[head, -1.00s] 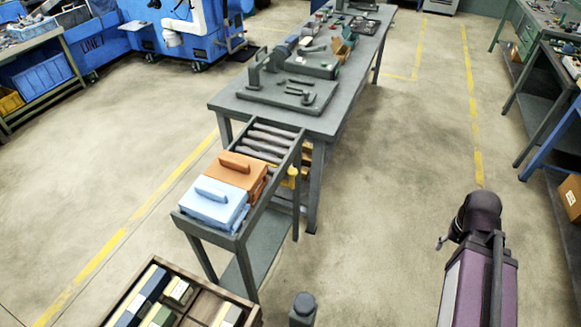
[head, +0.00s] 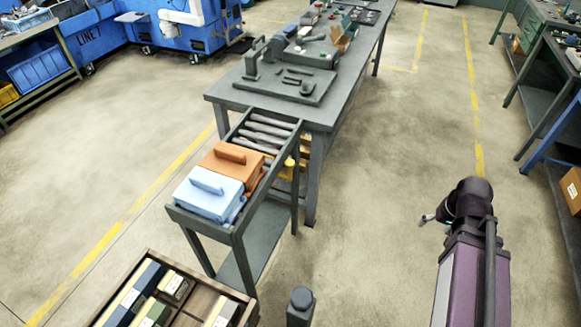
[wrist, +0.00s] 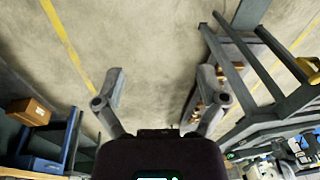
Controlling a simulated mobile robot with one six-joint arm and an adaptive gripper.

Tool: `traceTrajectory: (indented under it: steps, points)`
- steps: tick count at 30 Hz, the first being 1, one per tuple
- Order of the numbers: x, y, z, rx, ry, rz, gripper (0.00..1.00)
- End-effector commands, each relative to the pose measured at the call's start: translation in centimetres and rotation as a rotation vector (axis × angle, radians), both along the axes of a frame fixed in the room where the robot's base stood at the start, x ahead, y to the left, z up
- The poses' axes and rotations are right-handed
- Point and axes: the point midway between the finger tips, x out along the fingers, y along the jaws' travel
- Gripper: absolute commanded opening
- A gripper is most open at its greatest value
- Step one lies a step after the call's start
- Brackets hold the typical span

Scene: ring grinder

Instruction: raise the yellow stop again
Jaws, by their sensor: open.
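The yellow stop (head: 289,163) is a small yellow knob on the right side rail of the roller conveyor (head: 247,208). It stands beside the orange case, near the rollers. In the wrist view a yellow part (wrist: 314,70), seemingly the same stop, shows at the right edge, partly cut off. My gripper (wrist: 160,88) is open and empty, with bare floor between its fingers. In the head view my arm is at the right, well apart from the conveyor, and only a bit of the gripper (head: 428,218) shows. How high the stop sits in its mount is hard to tell.
An orange case (head: 232,163) and a light blue case (head: 208,194) sit on the conveyor. It meets a grey workbench (head: 330,117) with fixtures. A wooden crate (head: 246,316) of blocks is at the lower left. Floor between my arm and the conveyor is clear.

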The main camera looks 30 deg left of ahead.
Motion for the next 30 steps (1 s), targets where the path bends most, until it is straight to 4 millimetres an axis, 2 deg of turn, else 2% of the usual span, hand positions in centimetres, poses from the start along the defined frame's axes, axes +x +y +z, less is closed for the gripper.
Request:
traceTrajectory:
  steps: [1,5,9,15,21,24,27,30]
  points:
    - [1.0,1.9,-1.4,0.035,-0.029,0.06,0.91]
    - [3.1,7.2,-2.9,0.142,-0.124,0.227,0.91]
    - [5.0,13.5,-4.2,0.261,-0.246,0.406,0.91]
    - [6.6,22.5,-5.3,0.418,-0.439,0.622,0.91]
    - [7.4,30.8,-5.7,0.552,-0.642,0.784,0.91]
    - [7.4,34.1,-5.7,0.603,-0.731,0.836,0.91]
    - [7.3,36.7,-5.5,0.639,-0.803,0.87,0.91]
    - [7.2,38.3,-5.4,0.661,-0.852,0.89,0.91]
